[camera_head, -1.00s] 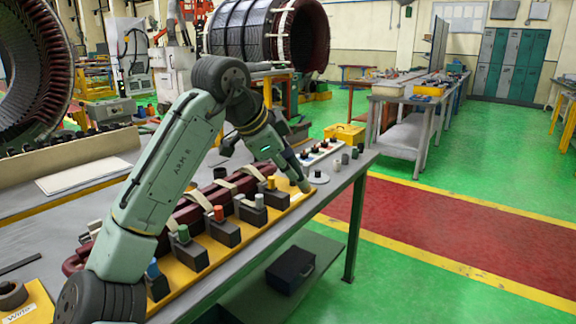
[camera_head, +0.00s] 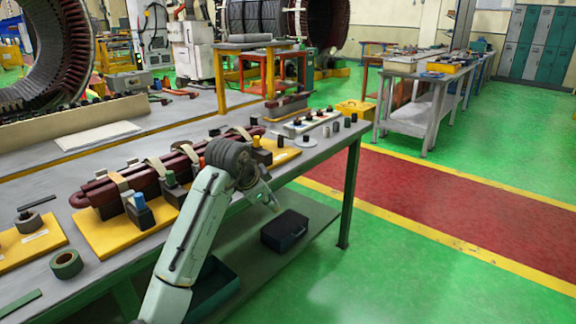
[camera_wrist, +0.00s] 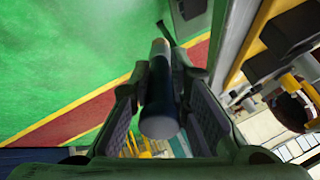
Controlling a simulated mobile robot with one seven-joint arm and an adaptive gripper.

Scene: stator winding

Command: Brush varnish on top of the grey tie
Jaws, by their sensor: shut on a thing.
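A dark red coil (camera_head: 178,165) lies along the yellow fixture board (camera_head: 103,236). Several pale ties wrap it, such as one near the left end (camera_head: 118,182) and one at the far end (camera_head: 242,132). None stands out as grey, so I cannot tell which is the grey tie; my elbow covers part of that row. My gripper (camera_head: 270,198) is off the table's front edge, over the floor, away from the coil. In the wrist view it is shut on a dark cylindrical handle with a grey end (camera_wrist: 161,118), seemingly the brush. The bristles cannot be made out.
Dark blocks with coloured pegs, blue (camera_head: 139,201), green (camera_head: 170,178) and red (camera_head: 202,162), line the coil's front side. A green tape roll (camera_head: 67,263) lies at the front left. A round pale dish (camera_head: 306,141) stands at the far right. A black box (camera_head: 285,231) sits below on the shelf.

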